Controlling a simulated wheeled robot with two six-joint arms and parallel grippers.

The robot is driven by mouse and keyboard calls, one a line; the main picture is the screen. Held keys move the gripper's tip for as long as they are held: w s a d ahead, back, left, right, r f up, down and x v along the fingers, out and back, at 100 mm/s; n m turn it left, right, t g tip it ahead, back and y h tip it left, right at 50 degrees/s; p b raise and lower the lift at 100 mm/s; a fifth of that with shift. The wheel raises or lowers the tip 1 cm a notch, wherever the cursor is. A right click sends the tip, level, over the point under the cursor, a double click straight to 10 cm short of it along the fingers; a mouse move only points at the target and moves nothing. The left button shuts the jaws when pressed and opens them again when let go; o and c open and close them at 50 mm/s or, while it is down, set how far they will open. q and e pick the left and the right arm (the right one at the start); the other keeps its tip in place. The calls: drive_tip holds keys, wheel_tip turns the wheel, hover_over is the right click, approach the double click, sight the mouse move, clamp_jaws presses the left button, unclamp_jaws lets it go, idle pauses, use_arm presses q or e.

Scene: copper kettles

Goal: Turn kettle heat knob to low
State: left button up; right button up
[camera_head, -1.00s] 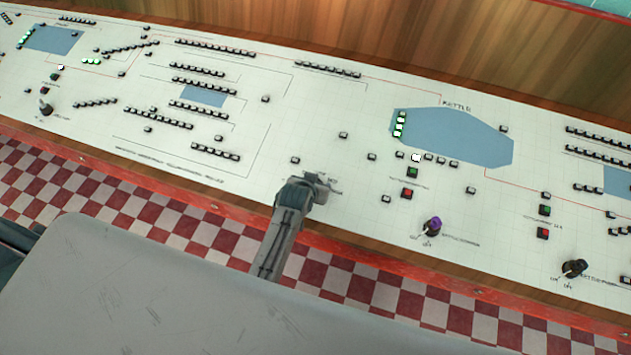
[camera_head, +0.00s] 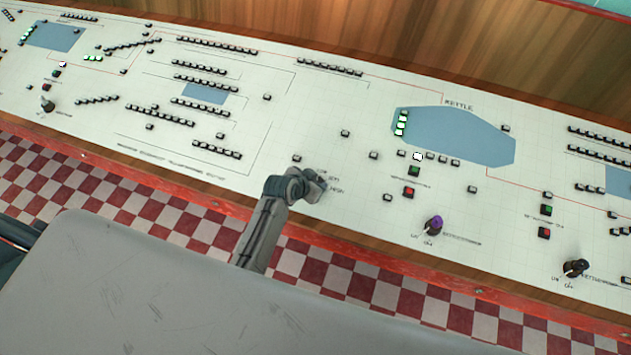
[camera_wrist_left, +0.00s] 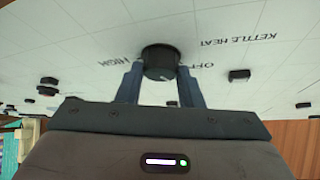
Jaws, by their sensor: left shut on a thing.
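The kettle heat knob (camera_wrist_left: 160,57) is a short black cylinder on the white panel in the left wrist view. Upside-down labels "KETTLE HEAT", "OFF" and "HIGH" are printed around it; I see no "LOW" label. My left gripper (camera_wrist_left: 160,75) has one finger on each side of the knob and is shut on it. In the head view my left gripper (camera_head: 312,184) is at the panel's near edge, and its wrist and fingers hide the knob. Which setting the knob points to cannot be told. My right gripper is not in view.
A purple-topped knob (camera_head: 434,224) and a black knob (camera_head: 576,267) stand further right along the panel (camera_head: 350,210). Green (camera_head: 414,171) and red (camera_head: 409,192) buttons sit below the blue kettle diagram (camera_head: 455,138). Small black buttons surround my left gripper, with bare panel between them.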

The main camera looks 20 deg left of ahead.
use_arm(q)
drive_tip(key=m, duration=0.1)
drive_tip(key=m+h, duration=0.1)
drive_tip(key=shift+w+a+m+g+b, duration=0.1)
drive_tip(key=shift+w+m+g+b, duration=0.05)
drive_tip(key=shift+m+g+b, duration=0.15)
drive_tip(key=shift+m+g+h+b, duration=0.4)
drive_tip(key=shift+m+h, duration=0.2)
drive_tip(key=shift+m, duration=0.5)
drive_tip(key=shift+r, duration=0.1)
drive_tip(key=o, duration=0.7)
drive_tip(key=shift+o, duration=1.3)
drive_tip(key=shift+w, duration=0.1)
